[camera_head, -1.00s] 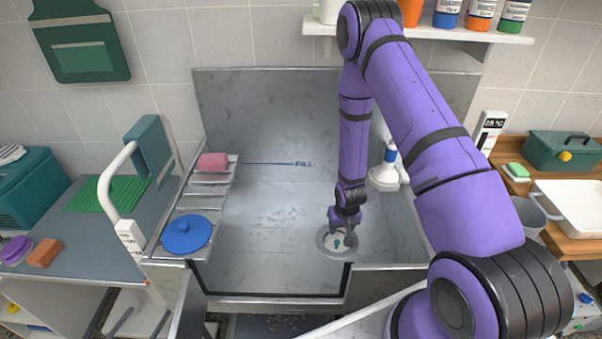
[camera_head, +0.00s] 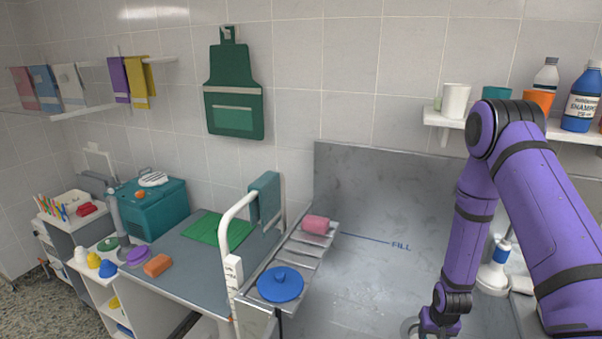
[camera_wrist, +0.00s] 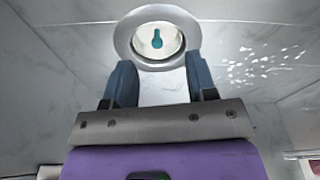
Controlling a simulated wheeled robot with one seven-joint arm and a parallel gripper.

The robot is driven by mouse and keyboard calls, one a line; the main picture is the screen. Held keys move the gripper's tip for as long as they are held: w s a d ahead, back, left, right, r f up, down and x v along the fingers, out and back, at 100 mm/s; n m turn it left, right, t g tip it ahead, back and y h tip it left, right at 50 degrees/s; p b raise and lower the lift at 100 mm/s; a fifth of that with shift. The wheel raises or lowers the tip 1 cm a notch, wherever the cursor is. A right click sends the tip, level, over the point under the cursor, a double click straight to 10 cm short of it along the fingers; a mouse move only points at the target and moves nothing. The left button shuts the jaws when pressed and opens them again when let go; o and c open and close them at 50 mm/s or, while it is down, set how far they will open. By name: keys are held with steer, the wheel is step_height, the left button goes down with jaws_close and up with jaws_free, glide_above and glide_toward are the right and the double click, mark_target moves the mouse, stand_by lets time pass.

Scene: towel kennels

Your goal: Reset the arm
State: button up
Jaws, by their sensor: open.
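My purple arm reaches down into the grey metal wash tub (camera_head: 352,268). My gripper (camera_wrist: 160,78) is open, with its two blue-grey fingers apart and nothing between them. In the wrist view, a round drain (camera_wrist: 122,38) with a metal rim lies just beyond the fingertips. A small teal piece (camera_wrist: 157,39) stands in its pale middle. In the head view, my gripper (camera_head: 432,329) is at the bottom edge of the picture, low in the tub by the drain, and its fingers are mostly cut off.
A slatted rack (camera_head: 297,255) on the tub's left side holds a blue lid (camera_head: 281,287) and a pink sponge (camera_head: 316,225). A shelf (camera_head: 440,120) with cups and bottles hangs above. The tub's middle is clear.

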steer(key=a+r+n+t, duration=0.1)
steer(key=a+r+t, duration=0.15)
steer(key=r, duration=3.15)
steer(key=s+a+r, duration=0.2)
steer(key=s+r, duration=0.8)
steer(key=s, duration=0.2)
steer(key=s+a+r+n, duration=0.1)
steer(key=s+a+r, duration=0.1)
steer(key=s+r, duration=0.8)
steer(key=s+t, duration=0.1)
steer(key=s, duration=0.1)
steer(key=shift+s+a, duration=0.15)
steer(key=shift+s, duration=0.15)
